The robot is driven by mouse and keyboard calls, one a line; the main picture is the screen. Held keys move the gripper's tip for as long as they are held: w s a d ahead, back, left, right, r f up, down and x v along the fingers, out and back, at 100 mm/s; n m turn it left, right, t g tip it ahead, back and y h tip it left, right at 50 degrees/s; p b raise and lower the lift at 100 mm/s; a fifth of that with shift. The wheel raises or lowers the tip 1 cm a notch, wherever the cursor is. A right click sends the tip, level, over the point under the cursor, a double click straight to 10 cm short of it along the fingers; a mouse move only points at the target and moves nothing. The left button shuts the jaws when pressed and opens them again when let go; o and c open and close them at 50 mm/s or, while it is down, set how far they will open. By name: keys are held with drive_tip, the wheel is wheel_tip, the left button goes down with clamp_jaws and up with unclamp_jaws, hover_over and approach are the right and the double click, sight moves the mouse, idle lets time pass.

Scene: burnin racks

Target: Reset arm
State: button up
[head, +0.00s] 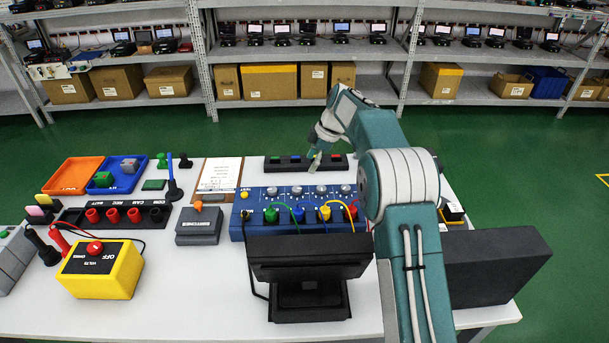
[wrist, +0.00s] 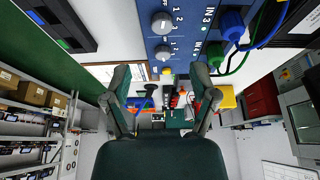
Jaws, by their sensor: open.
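My teal and white arm rises from the lower right of the head view and bends over the far side of the white table (head: 225,312). My gripper (head: 315,160) hangs near the table's far edge, in front of the dark strip with coloured buttons (head: 284,162). Its fingers are small in that view. In the wrist view my gripper (wrist: 160,78) shows two dark fingers spread apart with nothing between them. The blue panel (wrist: 187,32) with knobs and cables lies beyond the fingers; it also shows in the head view (head: 247,232).
A black monitor (head: 308,258) stands at the table's front, and a dark box (head: 490,265) sits to the right. A yellow box (head: 105,275), an orange tray (head: 62,181) and a blue tray (head: 135,163) are at left. Shelves (head: 203,60) stand behind a clear green floor.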

drive_tip(key=shift+v, duration=1)
drive_tip(key=s+d+r+m+t+h, duration=0.15)
drive_tip(key=s+r+m, duration=0.25)
drive_tip(key=s+r, duration=0.4)
drive_tip(key=s+d+r+m+t+h, duration=0.1)
drive_tip(key=s+d+r+m, duration=0.2)
drive_tip(key=s+r+m, duration=0.5)
drive_tip(key=s+d+f+m+t, duration=0.1)
drive_tip(key=s+f+m, duration=0.1)
drive_tip(key=s, duration=0.6)
drive_tip(key=s+d+f+m+t+h, duration=0.1)
drive_tip(key=s+d+f+m, duration=0.1)
drive_tip(key=s, duration=0.7)
drive_tip(key=s+d+f+m+t+h, duration=0.1)
drive_tip(key=s+f+m, duration=0.1)
drive_tip(key=s, duration=0.7)
drive_tip(key=shift+s+d, duration=0.2)
drive_tip(key=shift+d, duration=0.2)
